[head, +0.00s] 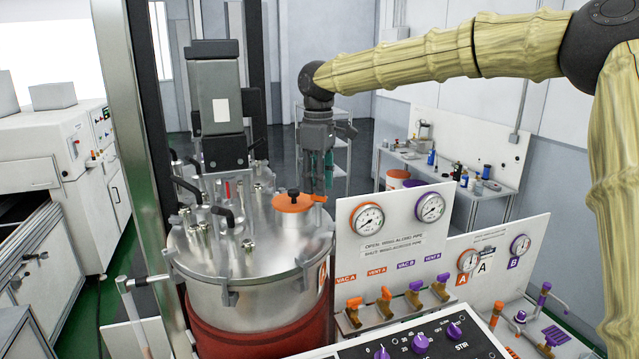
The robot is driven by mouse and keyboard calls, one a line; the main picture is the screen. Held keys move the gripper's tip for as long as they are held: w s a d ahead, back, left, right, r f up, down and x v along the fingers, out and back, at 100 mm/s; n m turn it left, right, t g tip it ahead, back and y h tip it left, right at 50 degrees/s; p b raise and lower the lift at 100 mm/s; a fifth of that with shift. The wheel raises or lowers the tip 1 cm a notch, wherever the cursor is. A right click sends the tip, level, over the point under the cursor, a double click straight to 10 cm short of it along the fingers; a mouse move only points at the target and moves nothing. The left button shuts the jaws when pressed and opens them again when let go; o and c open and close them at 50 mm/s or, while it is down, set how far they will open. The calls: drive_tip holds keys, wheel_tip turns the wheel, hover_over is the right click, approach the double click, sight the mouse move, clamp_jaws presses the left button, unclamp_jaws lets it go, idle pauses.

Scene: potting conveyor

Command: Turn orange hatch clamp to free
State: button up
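The hatch (293,213) is a short silver cylinder with an orange lid and a black knob, on top of the steel vessel lid. The orange hatch clamp (319,198) is a small orange piece at the right edge of the hatch lid. My gripper (319,188) points straight down, with its fingertips right above or at the clamp. The fingers look close together and partly overlap in this view. I cannot tell whether they touch the clamp or how far apart they are.
The steel vessel (255,300) carries several fittings and hoses on its lid. A grey motor unit (216,105) stands left of the hatch. The gauge panel (390,250) with orange and purple valves stands close on the right. A workbench (450,175) is behind.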

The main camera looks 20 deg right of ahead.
sight(320, 198)
drive_tip(key=shift+f+p, duration=0.3)
drive_tip(key=shift+f, duration=0.85)
drive_tip(key=shift+c, duration=0.3)
clamp_jaws()
drive_tip(key=shift+r+m, duration=0.1)
drive_tip(key=shift+m, duration=0.2)
drive_tip(key=shift+o, duration=0.3)
unclamp_jaws()
